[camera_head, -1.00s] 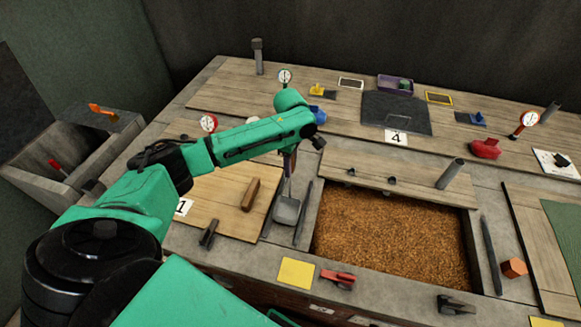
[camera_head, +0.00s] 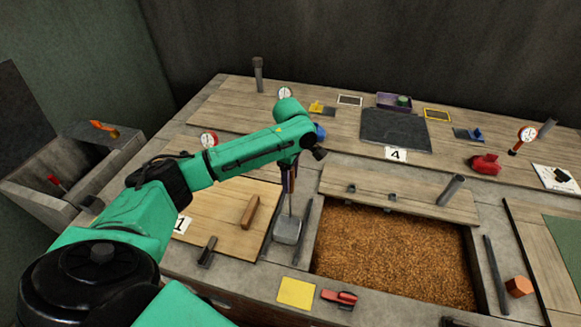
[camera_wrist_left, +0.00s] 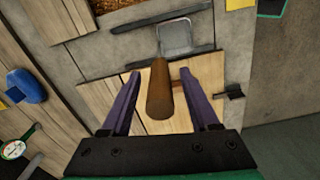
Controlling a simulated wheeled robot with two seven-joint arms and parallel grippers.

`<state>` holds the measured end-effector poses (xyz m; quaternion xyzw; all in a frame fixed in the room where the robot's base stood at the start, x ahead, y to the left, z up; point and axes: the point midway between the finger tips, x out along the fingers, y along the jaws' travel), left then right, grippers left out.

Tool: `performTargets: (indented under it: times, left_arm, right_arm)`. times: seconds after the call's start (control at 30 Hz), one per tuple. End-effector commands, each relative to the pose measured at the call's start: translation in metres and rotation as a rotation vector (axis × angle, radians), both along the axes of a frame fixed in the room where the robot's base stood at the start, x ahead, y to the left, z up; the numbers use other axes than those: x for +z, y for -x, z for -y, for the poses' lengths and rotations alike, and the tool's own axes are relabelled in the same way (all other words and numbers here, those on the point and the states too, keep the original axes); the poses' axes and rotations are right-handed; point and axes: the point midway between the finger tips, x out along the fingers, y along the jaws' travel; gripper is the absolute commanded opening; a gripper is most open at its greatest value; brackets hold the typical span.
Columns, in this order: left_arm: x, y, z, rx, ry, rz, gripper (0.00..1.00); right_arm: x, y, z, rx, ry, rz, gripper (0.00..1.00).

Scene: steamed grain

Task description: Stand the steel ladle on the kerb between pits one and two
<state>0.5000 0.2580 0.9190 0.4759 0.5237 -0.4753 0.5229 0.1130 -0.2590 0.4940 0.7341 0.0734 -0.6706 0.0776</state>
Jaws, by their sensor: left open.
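The steel ladle stands upright on the concrete kerb between the boarded pit one (camera_head: 225,215) and the open grain pit to its right. In the head view its square steel head (camera_head: 287,231) rests on the kerb and its thin shaft rises from it. My left gripper (camera_head: 289,183) is above it, pointing down. In the left wrist view the steel head (camera_wrist_left: 175,38) lies beyond the brown wooden handle (camera_wrist_left: 160,90). My left gripper's purple fingers (camera_wrist_left: 163,100) are open, one on each side of the handle, with gaps visible. My right gripper is out of view.
Dark bars (camera_head: 303,217) lie on the kerb on both sides of the ladle head. A wooden block (camera_head: 250,212) is on pit one's boards. A yellow square (camera_head: 296,291) and a red clip (camera_head: 339,298) lie on the front edge.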

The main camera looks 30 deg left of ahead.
Motion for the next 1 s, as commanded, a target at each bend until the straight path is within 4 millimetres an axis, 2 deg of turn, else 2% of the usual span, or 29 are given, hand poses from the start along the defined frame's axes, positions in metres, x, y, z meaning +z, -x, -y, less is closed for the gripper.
performTargets:
  times: [0.1, 0.2, 0.33, 0.47, 1.0]
  left_arm:
    - [0.034, -0.001, 0.001, -0.001, 0.002, 0.005, 0.61]
    - [0.059, -0.001, 0.001, -0.002, 0.002, 0.004, 0.61]
    - [0.079, -0.001, 0.001, 0.000, 0.002, 0.001, 0.61]
    - [0.084, 0.000, 0.001, 0.000, 0.001, -0.001, 0.61]
    - [0.083, 0.000, 0.000, -0.001, 0.001, -0.001, 0.61]
  right_arm:
    - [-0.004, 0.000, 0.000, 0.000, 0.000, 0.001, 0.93]
    - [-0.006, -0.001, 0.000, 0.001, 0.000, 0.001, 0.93]
    - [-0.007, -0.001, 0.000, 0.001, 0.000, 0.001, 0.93]
    - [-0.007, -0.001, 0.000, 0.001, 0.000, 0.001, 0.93]
    - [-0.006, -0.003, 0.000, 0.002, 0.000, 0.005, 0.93]
